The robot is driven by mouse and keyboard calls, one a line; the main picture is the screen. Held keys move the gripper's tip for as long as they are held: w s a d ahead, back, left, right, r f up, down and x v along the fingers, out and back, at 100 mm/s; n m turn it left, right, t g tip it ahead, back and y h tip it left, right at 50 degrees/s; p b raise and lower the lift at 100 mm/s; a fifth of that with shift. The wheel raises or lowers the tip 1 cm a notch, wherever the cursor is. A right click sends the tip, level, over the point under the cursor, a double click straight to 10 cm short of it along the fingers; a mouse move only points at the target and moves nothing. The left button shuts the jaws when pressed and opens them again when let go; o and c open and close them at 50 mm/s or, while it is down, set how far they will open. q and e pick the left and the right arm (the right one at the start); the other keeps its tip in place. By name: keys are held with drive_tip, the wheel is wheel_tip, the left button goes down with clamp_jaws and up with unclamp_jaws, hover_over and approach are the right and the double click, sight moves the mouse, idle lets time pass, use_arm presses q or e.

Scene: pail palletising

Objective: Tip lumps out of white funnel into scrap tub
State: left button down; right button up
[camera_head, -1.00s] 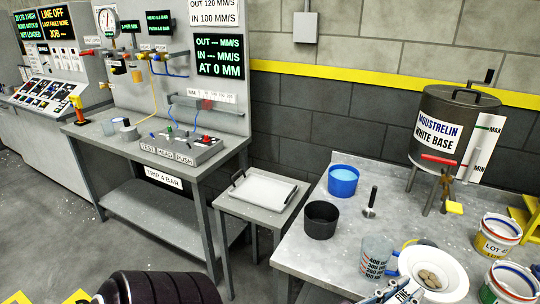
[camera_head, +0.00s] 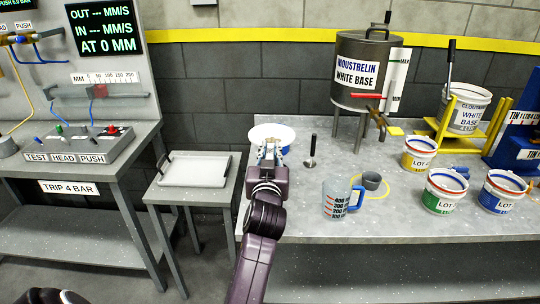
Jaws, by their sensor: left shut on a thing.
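The white funnel (camera_head: 270,131) is held up over the left end of the grey bench in the head view. My left gripper (camera_head: 271,150) is shut on its near side. I see no lumps in it from here; its inside is partly hidden. A strip of a blue tub (camera_head: 286,150) shows behind and below the funnel. The dark tub seen earlier on this bench is hidden behind my left arm and gripper, so I cannot tell how the funnel lies over it. My right gripper is out of view.
A black-handled tool (camera_head: 311,152) stands right of the funnel. The Moustrelin drum (camera_head: 360,72) stands at the back. A white tray (camera_head: 195,171) lies on the low stand at left.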

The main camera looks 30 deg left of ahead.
use_arm(q)
drive_tip(key=shift+w+a+r, duration=0.1)
drive_tip(key=shift+a, duration=0.05)
drive_tip(key=shift+m+p, duration=0.4)
drive_tip(key=shift+m, duration=0.3)
drive_tip(key=f+m+p, duration=0.1)
drive_tip(key=m+p, duration=0.3)
drive_tip(key=m, duration=0.3)
drive_tip(key=d+f+m+p, duration=0.1)
drive_tip(key=m+p, duration=0.3)
drive_tip(key=m, duration=0.3)
drive_tip(key=w+f+m+p, duration=0.1)
drive_tip(key=m+p, duration=0.4)
drive_tip(key=m, duration=0.1)
drive_tip(key=shift+d+m, duration=0.35)
drive_tip(key=shift+m, duration=0.05)
